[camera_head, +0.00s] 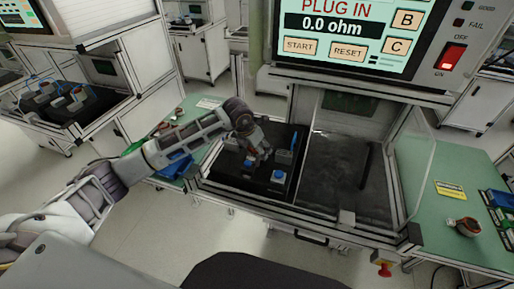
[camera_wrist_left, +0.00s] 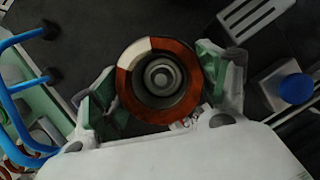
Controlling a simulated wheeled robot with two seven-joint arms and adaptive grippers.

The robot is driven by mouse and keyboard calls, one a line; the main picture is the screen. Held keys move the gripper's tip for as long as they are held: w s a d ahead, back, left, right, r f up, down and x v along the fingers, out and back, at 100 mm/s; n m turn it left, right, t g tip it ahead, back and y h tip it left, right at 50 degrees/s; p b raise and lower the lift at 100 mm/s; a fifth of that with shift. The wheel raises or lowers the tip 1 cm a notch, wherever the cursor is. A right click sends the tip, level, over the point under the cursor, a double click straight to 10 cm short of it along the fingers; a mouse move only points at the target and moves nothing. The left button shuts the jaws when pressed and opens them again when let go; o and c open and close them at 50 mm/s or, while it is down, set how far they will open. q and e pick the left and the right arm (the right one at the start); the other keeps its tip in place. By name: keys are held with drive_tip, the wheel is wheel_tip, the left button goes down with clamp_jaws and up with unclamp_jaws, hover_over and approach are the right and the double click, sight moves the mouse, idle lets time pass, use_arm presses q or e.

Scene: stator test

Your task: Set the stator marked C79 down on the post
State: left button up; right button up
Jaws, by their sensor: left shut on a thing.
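In the left wrist view, a copper-red ring-shaped stator (camera_wrist_left: 186,62) with one cream segment sits between the two green-padded fingers of my left gripper (camera_wrist_left: 160,84). The fingers are shut on its sides. A grey round post top (camera_wrist_left: 161,76) shows through the ring's opening, roughly centred. I cannot tell whether the stator rests on it or is held above it. No C79 mark is readable. My right gripper is not in view.
Blue-capped blocks (camera_head: 278,177) stand close to the gripper; one shows in the wrist view (camera_wrist_left: 295,88). The tester screen (camera_head: 345,30) reads "PLUG IN" and 0.0 ohm. Another copper-coloured ring part (camera_head: 467,226) lies on the right green table (camera_head: 440,215). The dark bay right of the fixture (camera_head: 345,190) looks clear.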

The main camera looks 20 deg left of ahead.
use_arm(q)
drive_tip(key=shift+r, duration=0.15)
drive_tip(key=o, duration=1.8)
drive_tip(key=shift+o, duration=0.2)
drive_tip(key=shift+w, duration=0.1)
drive_tip(key=shift+f, duration=0.2)
drive_tip(key=v, duration=1.2)
drive_tip(key=shift+d, duration=0.2)
drive_tip(key=shift+r, duration=0.1)
